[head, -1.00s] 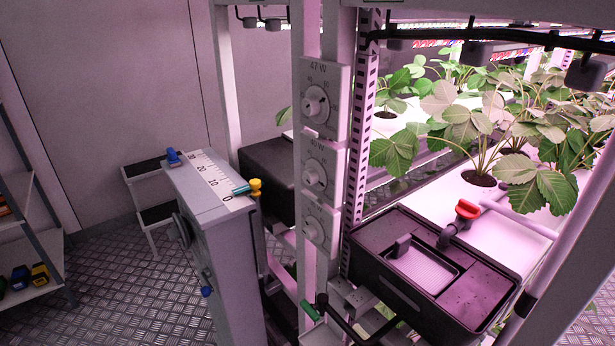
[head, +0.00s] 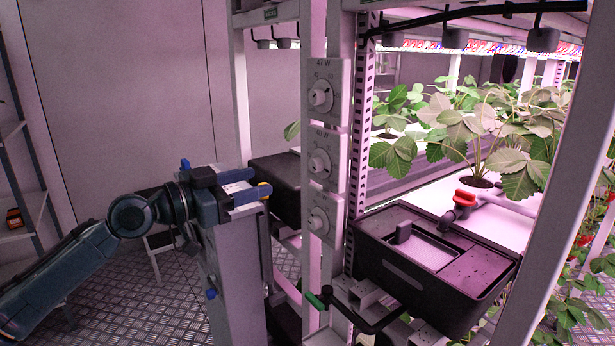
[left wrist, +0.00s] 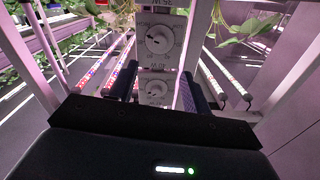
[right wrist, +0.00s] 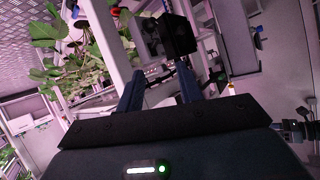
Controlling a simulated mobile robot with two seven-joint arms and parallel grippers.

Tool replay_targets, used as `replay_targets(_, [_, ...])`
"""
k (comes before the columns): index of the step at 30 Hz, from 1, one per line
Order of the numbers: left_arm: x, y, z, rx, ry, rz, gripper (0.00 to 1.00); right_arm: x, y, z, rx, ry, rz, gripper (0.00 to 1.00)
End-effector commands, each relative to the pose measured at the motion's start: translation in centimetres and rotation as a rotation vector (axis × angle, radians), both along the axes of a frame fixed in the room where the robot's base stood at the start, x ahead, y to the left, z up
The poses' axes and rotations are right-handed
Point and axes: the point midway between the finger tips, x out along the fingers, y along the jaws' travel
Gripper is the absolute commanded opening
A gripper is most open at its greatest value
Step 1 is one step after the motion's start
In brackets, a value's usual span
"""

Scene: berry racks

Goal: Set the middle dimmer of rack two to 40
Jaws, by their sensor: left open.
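Three pale dimmer plates with round white knobs run down a rack post in the head view: top (head: 320,97), middle (head: 319,163) and bottom (head: 318,221). The top label seems to read 47 W and the middle one about 40 W; the bottom label and exact pointer settings are too small to read. My left gripper (head: 259,185) is open and empty, left of the middle dimmer and apart from it. In the left wrist view its spread fingers (left wrist: 158,72) frame two dimmers (left wrist: 160,42); I cannot tell which two. My right gripper (right wrist: 158,82) is open and empty, visible only in its own wrist view.
A grey cabinet (head: 235,270) stands below my left gripper. A black tank (head: 440,265) with a red valve (head: 465,197) sits right of the post. A green-tipped lever (head: 315,300) projects below the dimmers. Strawberry plants (head: 470,130) fill the right side.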

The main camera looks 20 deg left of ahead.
Motion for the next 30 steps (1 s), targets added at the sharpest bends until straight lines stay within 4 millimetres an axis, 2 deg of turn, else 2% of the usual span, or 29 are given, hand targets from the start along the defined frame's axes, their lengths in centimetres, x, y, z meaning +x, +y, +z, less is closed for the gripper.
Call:
replay_targets(7, [3.5,-2.7,0.6,-0.007,-0.001,-0.003,0.49,0.1,0.0,1.9,-0.027,-0.006,0.007,0.36])
replay_targets(12, [6.4,-4.9,0.4,-0.004,0.001,-0.002,0.49,-0.1,-0.1,2.1,-0.052,0.001,0.014,0.36])
replay_targets(18, [9.0,-6.7,0.2,-0.004,0.003,-0.001,0.49,-0.4,-0.2,1.9,-0.074,0.011,0.023,0.36])
replay_targets(24, [10.0,-7.5,0.0,-0.002,0.003,0.000,0.49,-0.4,-0.3,1.9,-0.084,0.010,0.027,0.36])
replay_targets(30, [10.1,-7.6,-0.1,0.000,0.003,-0.001,0.49,-0.3,-0.3,1.9,-0.085,0.009,0.028,0.36])
